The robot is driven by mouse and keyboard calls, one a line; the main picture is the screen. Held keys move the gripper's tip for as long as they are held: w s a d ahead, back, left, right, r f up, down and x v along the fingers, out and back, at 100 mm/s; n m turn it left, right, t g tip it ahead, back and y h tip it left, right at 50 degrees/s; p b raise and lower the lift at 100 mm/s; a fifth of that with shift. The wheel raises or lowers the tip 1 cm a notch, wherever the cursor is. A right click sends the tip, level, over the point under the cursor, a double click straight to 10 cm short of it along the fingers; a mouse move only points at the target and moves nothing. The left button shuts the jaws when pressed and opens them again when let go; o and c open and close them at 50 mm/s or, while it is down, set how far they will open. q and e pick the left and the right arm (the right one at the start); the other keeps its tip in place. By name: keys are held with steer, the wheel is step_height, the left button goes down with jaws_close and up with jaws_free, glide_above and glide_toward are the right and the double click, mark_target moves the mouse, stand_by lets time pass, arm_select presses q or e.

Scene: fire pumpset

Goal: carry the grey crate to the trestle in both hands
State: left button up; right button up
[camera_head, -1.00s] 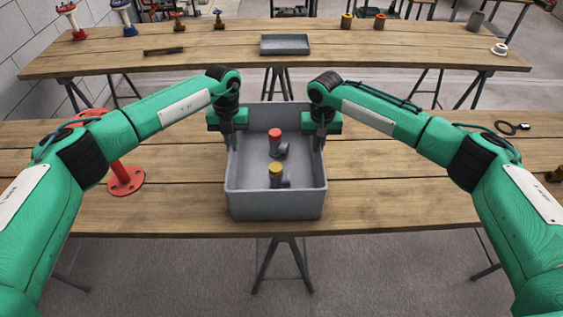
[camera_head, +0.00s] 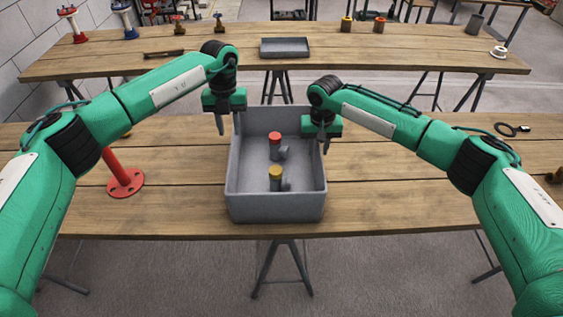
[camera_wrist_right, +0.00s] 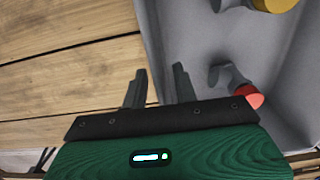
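The grey crate (camera_head: 275,204) stands upright on the near wooden table. Inside it are a red-capped fitting (camera_head: 276,140) and a yellow-capped fitting (camera_head: 275,174). My left gripper (camera_head: 228,122) is open and empty, above and left of the crate's left wall. My right gripper (camera_head: 318,132) is at the crate's right wall. The right wrist view shows its two fingers (camera_wrist_right: 159,86) apart, one on each side of the wall's rim; I see no firm grip. A far table on trestle legs (camera_head: 110,64) stands behind.
The far table holds a shallow grey tray (camera_head: 285,46), red and blue stands at left and small fittings. On the near table a red flanged post (camera_head: 125,180) stands left of the crate. A black ring-shaped item (camera_head: 512,129) lies at the right.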

steer(key=shift+r, duration=0.2)
arm_select(q)
steer(key=r, duration=0.5)
steer(key=shift+w, duration=0.35)
arm_select(e)
step_height(320, 180, up, 12)
steer(key=shift+f, duration=0.2)
